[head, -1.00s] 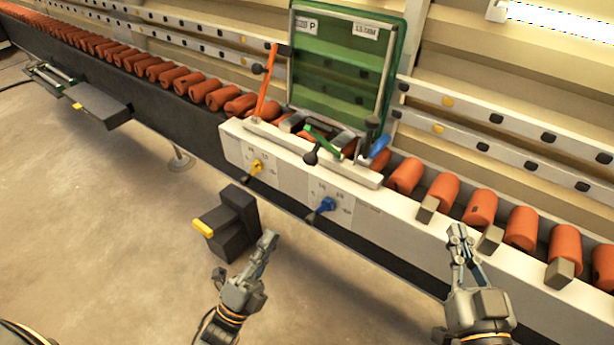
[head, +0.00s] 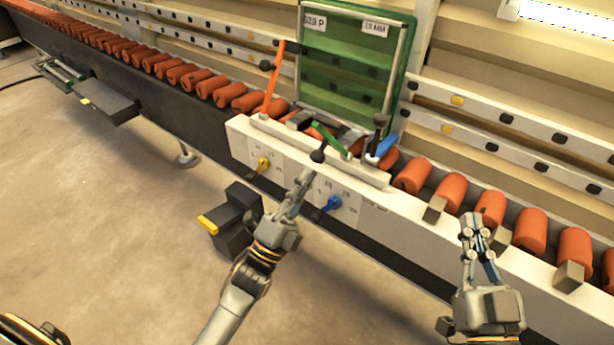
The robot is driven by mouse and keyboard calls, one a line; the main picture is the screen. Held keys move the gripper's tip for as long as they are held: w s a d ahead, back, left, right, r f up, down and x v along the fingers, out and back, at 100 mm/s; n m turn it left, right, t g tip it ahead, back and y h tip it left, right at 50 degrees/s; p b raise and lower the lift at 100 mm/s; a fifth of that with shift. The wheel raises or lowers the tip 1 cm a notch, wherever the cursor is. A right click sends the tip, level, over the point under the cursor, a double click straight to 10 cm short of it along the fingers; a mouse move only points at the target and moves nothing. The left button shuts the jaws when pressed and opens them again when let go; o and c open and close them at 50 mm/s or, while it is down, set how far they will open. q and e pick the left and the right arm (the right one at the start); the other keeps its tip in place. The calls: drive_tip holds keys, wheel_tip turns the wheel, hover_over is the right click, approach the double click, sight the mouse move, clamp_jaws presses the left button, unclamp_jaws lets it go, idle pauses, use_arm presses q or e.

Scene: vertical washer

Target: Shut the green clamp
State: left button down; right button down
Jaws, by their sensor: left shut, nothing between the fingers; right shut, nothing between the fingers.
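The green clamp (head: 331,141) is a green lever with a black knob (head: 318,155) at its near end. It lies low across the front of the machine, between an orange lever (head: 273,78) that stands up on the left and a blue lever (head: 384,147) on the right. My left gripper (head: 303,177) is shut and empty, just below and left of the black knob, in front of the panel; whether it touches anything I cannot tell. My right gripper (head: 472,218) is shut and empty, in front of the conveyor at the right.
A green transparent cover (head: 352,75) stands raised behind the levers. The white front panel carries a yellow knob (head: 262,164) and a blue knob (head: 331,203). Orange rollers (head: 412,175) line the conveyor. A dark box with a yellow pedal (head: 208,224) is on the floor.

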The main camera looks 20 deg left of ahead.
use_arm(q)
drive_tip(key=shift+w+d+r, duration=0.2)
drive_tip(key=shift+w+r, duration=0.2)
